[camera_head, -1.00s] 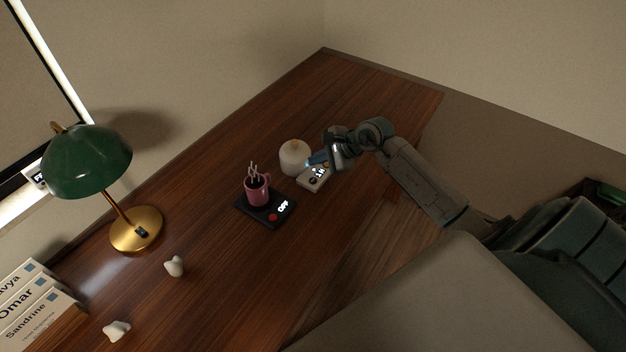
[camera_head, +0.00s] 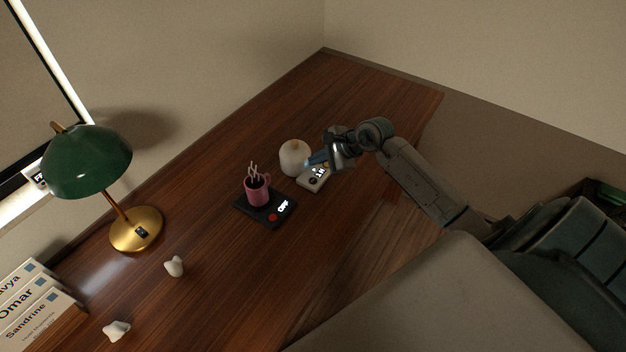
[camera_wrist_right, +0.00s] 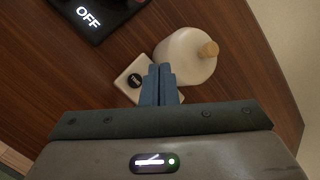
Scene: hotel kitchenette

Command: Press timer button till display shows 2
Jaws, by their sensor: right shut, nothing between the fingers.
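The timer (camera_head: 313,184) is a small pale box with a dark round button and a lit display, lying on the wooden desk. The display is partly hidden and too small to read surely. In the right wrist view the timer (camera_wrist_right: 127,78) shows its black button, just left of my fingertips. My right gripper (camera_head: 309,163) is shut and empty, with its blue fingers over the timer; in the wrist view the fingers (camera_wrist_right: 158,72) cover part of it. I cannot tell whether they touch it. My left gripper is not in view.
A white round jar (camera_head: 294,158) with a wooden knob stands right beside the timer. A pink mug (camera_head: 257,192) stands on a black warmer (camera_head: 245,212) reading OFF. A green lamp (camera_head: 88,165), name boxes (camera_head: 38,310) and two white lumps (camera_head: 174,266) are at left.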

